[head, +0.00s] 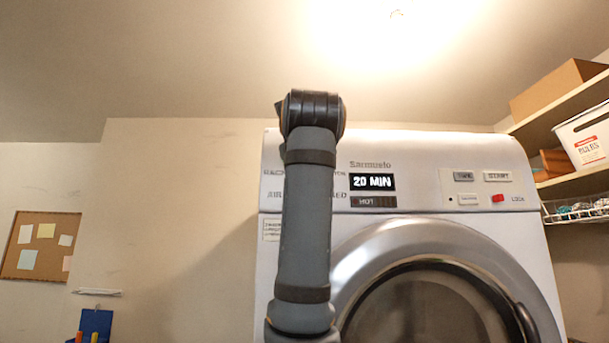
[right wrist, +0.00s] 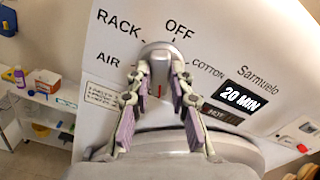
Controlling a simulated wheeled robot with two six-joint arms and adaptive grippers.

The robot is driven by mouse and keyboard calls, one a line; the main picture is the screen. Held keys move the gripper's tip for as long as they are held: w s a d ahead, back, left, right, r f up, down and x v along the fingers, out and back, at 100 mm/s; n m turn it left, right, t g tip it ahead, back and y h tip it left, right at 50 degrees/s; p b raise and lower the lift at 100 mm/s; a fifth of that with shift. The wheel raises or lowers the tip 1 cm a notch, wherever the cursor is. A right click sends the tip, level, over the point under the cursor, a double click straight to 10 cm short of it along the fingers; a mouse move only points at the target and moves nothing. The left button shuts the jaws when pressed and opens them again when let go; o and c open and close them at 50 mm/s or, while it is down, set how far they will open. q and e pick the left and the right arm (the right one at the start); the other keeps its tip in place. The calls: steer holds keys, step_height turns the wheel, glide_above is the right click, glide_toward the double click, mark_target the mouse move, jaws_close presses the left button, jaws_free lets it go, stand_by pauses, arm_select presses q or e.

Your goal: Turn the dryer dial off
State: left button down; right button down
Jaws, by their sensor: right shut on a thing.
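The dryer (head: 420,143) stands ahead, its display (head: 373,182) reading 20 MIN. In the head view my arm covers the dial. In the right wrist view the dial (right wrist: 159,62) is a grey knob with a raised grip bar, among the labels RACK, OFF, COTTON and AIR. A short red mark shows near the lower end of the bar; I cannot tell which label it matches. My right gripper (right wrist: 160,84) is shut on the dial, one finger on each side of the bar. My left gripper is not in view.
The round dryer door (head: 425,300) is below the panel. Shelves at the right hold a cardboard box (head: 555,88) and a white bin (head: 585,138). A corkboard (head: 41,246) hangs on the left wall. A white shelf rack (right wrist: 40,110) shows at the left in the wrist view.

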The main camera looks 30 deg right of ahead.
steer(key=shift+f+n, duration=0.1)
steer(key=shift+n, duration=0.3)
steer(key=shift+d+f+n+b, duration=0.15)
steer(key=shift+n+b, duration=0.5)
steer(key=shift+n, duration=4.3)
steer(key=shift+a+f+n+b, duration=0.1)
steer(key=shift+f+n+b, duration=0.35)
steer(key=shift+n, duration=4.45)
steer(key=shift+d+f+n+b, duration=0.1)
steer(key=shift+n+b, duration=0.7)
steer(key=shift+n, duration=4.15)
steer(key=shift+r+n, duration=0.1)
steer(key=shift+n, duration=0.2)
